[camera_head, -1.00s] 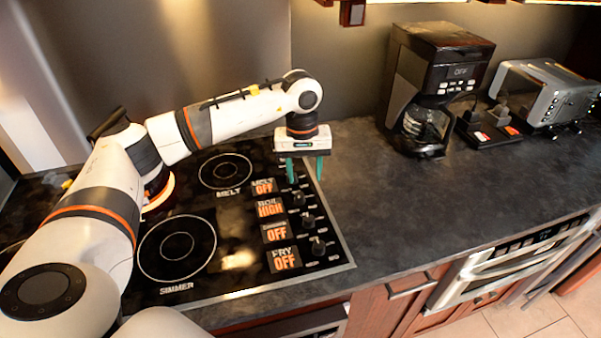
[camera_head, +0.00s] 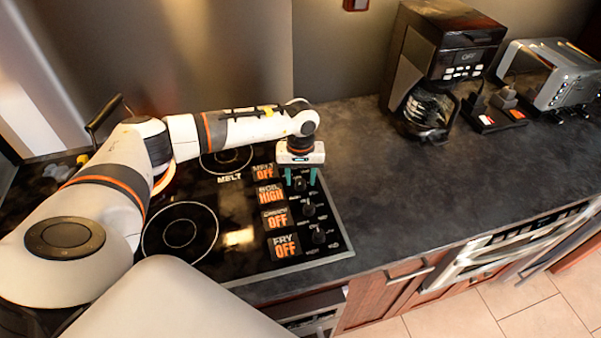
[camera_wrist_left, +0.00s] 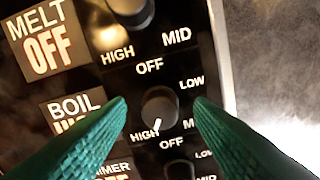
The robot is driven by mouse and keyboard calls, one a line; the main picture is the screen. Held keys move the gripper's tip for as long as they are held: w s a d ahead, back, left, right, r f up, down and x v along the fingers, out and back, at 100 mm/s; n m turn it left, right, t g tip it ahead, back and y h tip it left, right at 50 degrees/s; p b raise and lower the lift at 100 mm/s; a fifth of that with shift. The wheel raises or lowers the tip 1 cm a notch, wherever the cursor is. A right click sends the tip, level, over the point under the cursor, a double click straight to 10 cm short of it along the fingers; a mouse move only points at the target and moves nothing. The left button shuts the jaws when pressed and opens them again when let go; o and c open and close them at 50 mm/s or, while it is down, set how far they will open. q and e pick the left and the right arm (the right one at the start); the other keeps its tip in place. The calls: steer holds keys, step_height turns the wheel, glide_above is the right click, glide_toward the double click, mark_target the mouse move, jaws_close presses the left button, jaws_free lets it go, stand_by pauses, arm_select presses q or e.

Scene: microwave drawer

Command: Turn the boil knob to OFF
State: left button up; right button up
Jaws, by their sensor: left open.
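The boil knob (camera_wrist_left: 160,106) is a dark round knob on the black stove panel. In the left wrist view its white mark points down toward HIGH, and OFF is printed above it. The boil display (camera_head: 270,194) reads HIGH in orange. My left gripper (camera_head: 300,180) points down over the knob column in the head view. In the left wrist view its two green fingers (camera_wrist_left: 160,103) are open, one on each side of the boil knob, with gaps showing. Whether they have reached knob depth is hard to tell. My right gripper is not in view.
The melt knob (camera_wrist_left: 130,10) is just above the boil knob in the wrist view; another knob (camera_wrist_left: 180,170) is just below. A fry knob (camera_head: 319,235) is nearer the front. A coffee maker (camera_head: 445,65) and toaster (camera_head: 550,75) stand right. The counter (camera_head: 390,190) beside the stove is clear.

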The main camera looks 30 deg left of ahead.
arm_select(q)
steer(key=shift+f, duration=0.25)
steer(key=c, duration=1)
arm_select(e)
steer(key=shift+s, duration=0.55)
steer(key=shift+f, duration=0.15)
